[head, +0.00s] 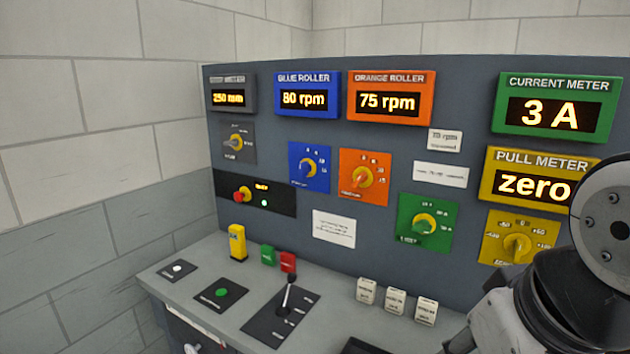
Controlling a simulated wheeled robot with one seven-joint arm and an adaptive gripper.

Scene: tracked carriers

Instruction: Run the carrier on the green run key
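A round green key (222,293) sits on a dark plate at the front left of the sloped desk; its label is too small to read. My arm shows at the lower right, well right of the green key. No fingertips of my gripper can be made out, and nothing touches the key.
The upright panel holds displays: blue roller 80 rpm (305,96), orange roller 75 rpm (390,97), current meter 3 A (556,104), pull meter zero (530,180). Dials sit below. A yellow block (237,242) and white blocks (396,303) stand on the desk.

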